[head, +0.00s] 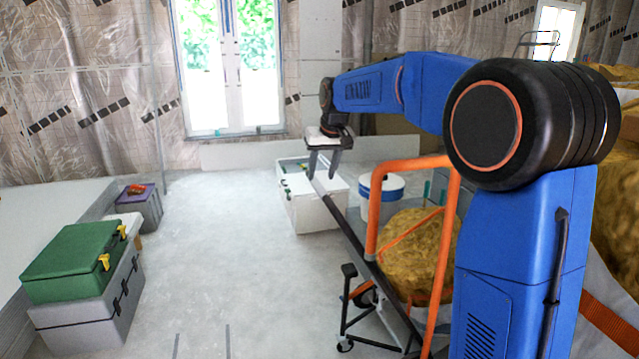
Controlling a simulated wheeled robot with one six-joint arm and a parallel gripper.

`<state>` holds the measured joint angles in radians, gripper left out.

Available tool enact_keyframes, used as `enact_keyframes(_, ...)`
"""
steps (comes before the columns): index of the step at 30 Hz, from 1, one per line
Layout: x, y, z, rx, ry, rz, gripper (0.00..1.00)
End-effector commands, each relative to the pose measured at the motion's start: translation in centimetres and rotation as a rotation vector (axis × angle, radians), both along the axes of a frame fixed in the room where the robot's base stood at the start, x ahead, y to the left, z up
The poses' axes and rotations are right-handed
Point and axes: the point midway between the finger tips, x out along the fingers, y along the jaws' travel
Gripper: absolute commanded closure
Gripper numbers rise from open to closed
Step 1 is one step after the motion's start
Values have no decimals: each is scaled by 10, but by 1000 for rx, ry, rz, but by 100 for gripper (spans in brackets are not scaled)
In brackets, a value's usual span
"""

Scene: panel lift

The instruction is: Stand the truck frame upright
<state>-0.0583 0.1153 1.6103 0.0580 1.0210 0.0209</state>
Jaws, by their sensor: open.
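The truck has orange tubing (375,205) and a black lower base with casters (345,345). I cannot tell how this bar joins the orange tubing. My gripper (322,176) points down, with its two fingers spread apart. Its fingertips are at the bar's pale far end in the picture. I cannot tell whether they touch it, and they are not shut on it. My arm hides part of the truck on the right.
White boxes (318,208) stand on the floor behind the bar. A blue-banded white bucket (382,192) and a yellow-brown roll (418,255) are behind the orange tubing. A green case (75,262) sits on grey boxes at left. The middle floor (220,240) is clear.

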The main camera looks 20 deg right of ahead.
Motion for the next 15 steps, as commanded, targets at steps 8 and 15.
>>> enact_keyframes(8, 14, 3, -35, 0, 2, 0, 59)
enact_keyframes(15, 18, 4, -44, 0, 1, 0, 59)
